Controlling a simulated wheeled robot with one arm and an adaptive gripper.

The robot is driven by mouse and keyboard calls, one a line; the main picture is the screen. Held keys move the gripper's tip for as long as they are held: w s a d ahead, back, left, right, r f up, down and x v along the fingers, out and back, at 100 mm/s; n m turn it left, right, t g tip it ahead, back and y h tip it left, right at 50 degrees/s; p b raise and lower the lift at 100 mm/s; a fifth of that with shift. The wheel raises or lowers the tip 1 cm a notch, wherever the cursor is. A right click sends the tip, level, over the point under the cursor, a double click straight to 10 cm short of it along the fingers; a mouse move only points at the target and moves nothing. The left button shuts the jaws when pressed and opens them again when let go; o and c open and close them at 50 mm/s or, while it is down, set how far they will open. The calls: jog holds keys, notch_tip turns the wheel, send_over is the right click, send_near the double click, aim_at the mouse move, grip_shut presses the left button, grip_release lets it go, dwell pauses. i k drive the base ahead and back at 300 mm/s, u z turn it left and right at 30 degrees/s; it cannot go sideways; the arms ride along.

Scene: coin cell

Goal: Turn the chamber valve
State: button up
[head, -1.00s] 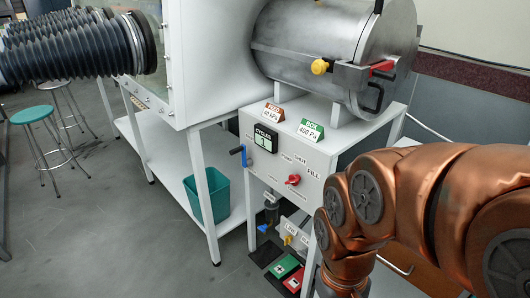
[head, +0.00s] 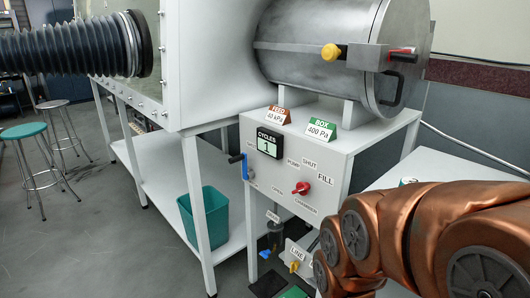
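The chamber valve is a red knob (head: 301,188) on the front of the white control panel (head: 262,190). I cannot tell for sure which label the knob points to. My copper arm comes in from the lower right, to the right of and below the knob, and does not touch it. My gripper is not in view.
A blue lever (head: 244,165) is at the panel's left. A yellow LINE valve (head: 294,267) is below. A teal bin (head: 205,214) stands left.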

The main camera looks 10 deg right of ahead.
aim_at(303, 188)
jog(key=k, duration=1)
jog(key=u, duration=1.2)
jog(key=i, duration=1.25)
jog(key=z, duration=0.75)
